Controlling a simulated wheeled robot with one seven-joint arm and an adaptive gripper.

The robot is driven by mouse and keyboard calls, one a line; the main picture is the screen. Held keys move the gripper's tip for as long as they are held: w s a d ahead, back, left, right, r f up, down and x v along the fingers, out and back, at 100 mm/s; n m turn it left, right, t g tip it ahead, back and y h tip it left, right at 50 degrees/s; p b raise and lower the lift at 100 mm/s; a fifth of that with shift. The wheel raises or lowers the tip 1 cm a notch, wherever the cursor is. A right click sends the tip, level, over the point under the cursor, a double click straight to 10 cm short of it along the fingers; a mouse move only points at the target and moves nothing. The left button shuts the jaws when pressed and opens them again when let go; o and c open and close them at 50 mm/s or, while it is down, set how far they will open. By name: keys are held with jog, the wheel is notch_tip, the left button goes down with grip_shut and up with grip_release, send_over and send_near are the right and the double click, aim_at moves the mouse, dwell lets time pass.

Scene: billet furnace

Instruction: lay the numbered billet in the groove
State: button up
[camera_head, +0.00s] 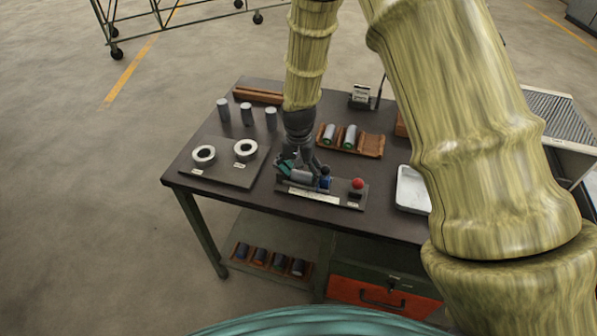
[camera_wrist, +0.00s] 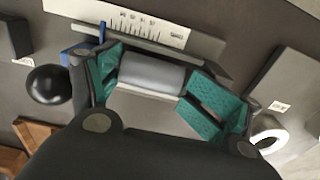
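My gripper (camera_head: 304,176) points down over a small gauge stand (camera_head: 345,197) at the table's front. In the wrist view, a plain grey billet (camera_wrist: 152,73) lies lengthwise between the teal finger pads of my gripper (camera_wrist: 155,85). The pads appear to meet both its ends. The billet also shows in the head view (camera_head: 301,177), beside the white scale strip (camera_wrist: 135,22). I cannot tell whether it rests on the stand, and no number is readable.
Several grey cylinders (camera_head: 246,114) stand at the back left. Two white rings (camera_head: 246,150) sit on a dark plate (camera_head: 222,177). A white tray (camera_head: 411,190) lies right.

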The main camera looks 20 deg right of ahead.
jog(key=shift+o, duration=1.1)
jog(key=shift+w+a+f, duration=0.2)
jog(key=shift+w, duration=0.1)
jog(key=shift+r, duration=0.15)
jog(key=shift+w+r, duration=0.1)
jog(key=shift+r, duration=0.15)
notch_tip(320, 180, up, 12)
jog(key=shift+f, duration=0.25)
jog(key=shift+d, duration=0.1)
